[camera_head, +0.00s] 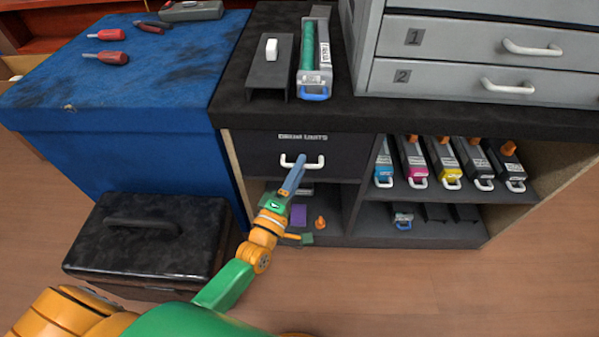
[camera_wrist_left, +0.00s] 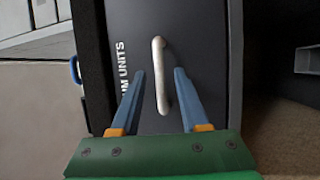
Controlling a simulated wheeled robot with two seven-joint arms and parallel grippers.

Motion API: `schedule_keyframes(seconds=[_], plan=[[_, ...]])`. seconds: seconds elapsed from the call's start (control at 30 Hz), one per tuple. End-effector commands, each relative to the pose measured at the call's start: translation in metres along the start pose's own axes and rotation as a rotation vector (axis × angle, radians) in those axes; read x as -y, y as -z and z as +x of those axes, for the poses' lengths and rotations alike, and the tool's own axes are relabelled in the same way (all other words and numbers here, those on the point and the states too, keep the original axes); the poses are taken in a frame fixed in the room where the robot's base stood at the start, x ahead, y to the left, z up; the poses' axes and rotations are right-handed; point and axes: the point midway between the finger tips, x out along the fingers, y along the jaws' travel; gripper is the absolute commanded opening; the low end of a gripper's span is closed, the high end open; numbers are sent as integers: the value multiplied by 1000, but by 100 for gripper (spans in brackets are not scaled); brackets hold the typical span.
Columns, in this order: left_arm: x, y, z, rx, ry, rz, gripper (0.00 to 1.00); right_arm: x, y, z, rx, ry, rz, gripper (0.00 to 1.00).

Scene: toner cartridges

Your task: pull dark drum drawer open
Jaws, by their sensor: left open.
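The dark drum drawer (camera_head: 340,151) is the upper left front of the black cabinet, marked "DRUM UNITS", and its front looks flush with the cabinet. It also shows in the left wrist view (camera_wrist_left: 205,60). Its white bar handle (camera_head: 317,163) runs crosswise in the head view and upright in the left wrist view (camera_wrist_left: 158,70). My left gripper (camera_head: 298,172) is at the handle. In the left wrist view its blue fingers (camera_wrist_left: 160,85) are apart, one on each side of the handle's lower part, with gaps on both sides. My right gripper is not in view.
A drum unit with a green roller (camera_head: 308,55) and a grey stand (camera_head: 270,72) are on the cabinet top. A grey drawer unit (camera_head: 480,65) stands at right. Several toner cartridges (camera_head: 442,160) fill the right shelf. A black case (camera_head: 150,240) sits left of my arm; the floor in front is clear.

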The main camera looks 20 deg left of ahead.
Motion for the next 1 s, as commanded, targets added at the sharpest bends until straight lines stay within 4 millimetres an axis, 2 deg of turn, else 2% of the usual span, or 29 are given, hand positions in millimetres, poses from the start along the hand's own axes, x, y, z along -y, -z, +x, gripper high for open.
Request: schedule_keyframes(seconds=[0.17,0.33,1.0], plan=[[0,0,0,0,1,1,45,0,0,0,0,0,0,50],[0,0,0,0,2,2,0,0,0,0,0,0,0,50],[1,0,0,1,2,2,0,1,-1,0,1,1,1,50]])
